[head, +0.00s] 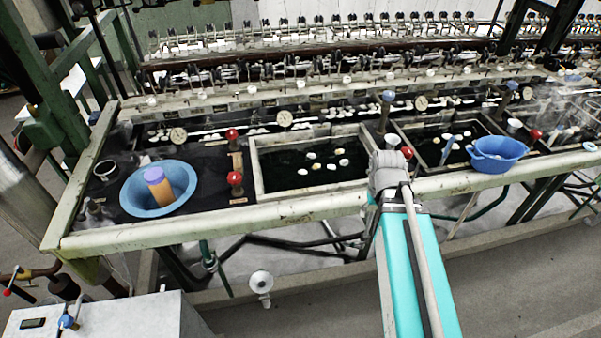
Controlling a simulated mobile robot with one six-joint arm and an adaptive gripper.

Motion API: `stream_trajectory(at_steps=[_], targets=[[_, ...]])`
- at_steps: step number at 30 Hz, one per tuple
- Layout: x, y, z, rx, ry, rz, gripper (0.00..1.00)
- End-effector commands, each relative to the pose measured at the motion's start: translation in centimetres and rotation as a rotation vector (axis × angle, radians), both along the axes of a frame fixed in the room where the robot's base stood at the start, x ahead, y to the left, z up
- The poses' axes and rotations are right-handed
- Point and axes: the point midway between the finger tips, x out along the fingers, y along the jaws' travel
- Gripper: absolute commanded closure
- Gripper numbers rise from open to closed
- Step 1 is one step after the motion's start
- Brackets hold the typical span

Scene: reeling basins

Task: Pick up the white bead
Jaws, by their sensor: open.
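Several small white, rounded pieces (315,166) float in the dark water of the middle basin (257,172). One of them looks yellowish. They are too small to tell which, if any, is the white bead. My teal arm reaches up from the bottom, right of centre, and its grey joint covers the front rail just right of this basin. My gripper does not show; it is hidden beyond that joint or out of the picture.
A blue bowl (133,198) with an orange-and-purple cylinder (158,184) stands at left. Red-knobbed valves (235,179) stand beside the basin. A blue colander (497,165) sits at right near another basin (419,151). Reeling machinery fills the back.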

Motion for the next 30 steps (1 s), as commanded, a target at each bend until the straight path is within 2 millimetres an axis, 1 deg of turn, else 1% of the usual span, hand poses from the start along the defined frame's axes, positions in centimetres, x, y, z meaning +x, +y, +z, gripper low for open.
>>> stream_trajectory(at_steps=[1, 5, 8, 9, 11, 12, 14, 15, 18, 21, 24, 27, 30], targets=[[1.3, 0.4, 0.3, -0.002, -0.005, 0.044, 0.32], [4.4, 2.5, 0.9, -0.011, -0.025, 0.216, 0.32], [7.3, 4.7, 1.4, -0.023, -0.043, 0.386, 0.32], [8.5, 5.7, 1.7, -0.030, -0.051, 0.460, 0.32], [10.3, 7.3, 2.0, -0.040, -0.063, 0.576, 0.32], [11.5, 8.5, 2.3, -0.047, -0.071, 0.654, 0.32], [13.2, 10.4, 2.6, -0.058, -0.083, 0.771, 0.32], [14.3, 11.6, 2.9, -0.066, -0.091, 0.848, 0.32], [16.8, 14.7, 3.4, -0.088, -0.109, 1.032, 0.32], [18.7, 17.5, 3.9, -0.109, -0.123, 1.192, 0.32], [20.1, 19.8, 4.2, -0.128, -0.134, 1.316, 0.32], [20.9, 21.2, 4.4, -0.141, -0.140, 1.400, 0.32], [21.3, 22.0, 4.5, -0.149, -0.143, 1.445, 0.32]])
